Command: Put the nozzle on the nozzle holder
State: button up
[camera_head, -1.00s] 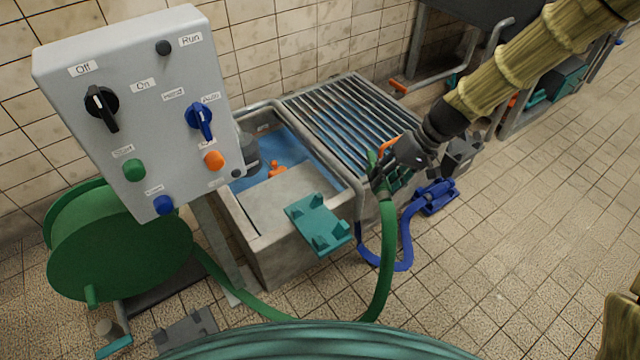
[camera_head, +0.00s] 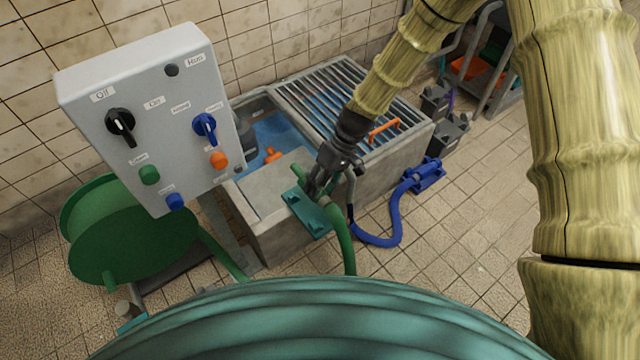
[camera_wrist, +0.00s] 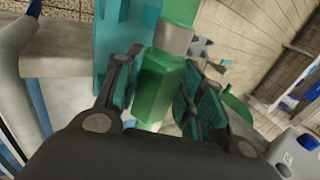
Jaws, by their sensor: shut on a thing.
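My gripper (camera_head: 318,188) is shut on the green nozzle (camera_head: 300,173), which is at the end of the green hose (camera_head: 344,240). In the wrist view the nozzle (camera_wrist: 157,88) lies between the two fingers (camera_wrist: 155,92), with a grey collar beyond them. The teal nozzle holder (camera_head: 303,218) is fixed at the front edge of the concrete tank. In the head view the gripper overlaps the holder's upper right part. In the wrist view the holder (camera_wrist: 106,45) is just left of the nozzle. I cannot tell whether they touch.
A control panel (camera_head: 150,120) stands left of the tank (camera_head: 262,232). A green hose reel (camera_head: 125,240) is below it. A metal grate (camera_head: 335,85) with an orange handle (camera_head: 384,130) lies behind. A blue hose (camera_head: 385,238) lies on the right floor. The right floor is mostly clear.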

jog(key=shift+f+b, duration=1.6)
jog(key=shift+f, duration=0.35)
jog(key=shift+f+b, duration=0.4)
jog(key=shift+f, duration=1.65)
jog(key=o, duration=1.2)
jog(key=shift+o, duration=0.2)
jog(key=v, duration=1.2)
jog(key=shift+d, duration=0.1)
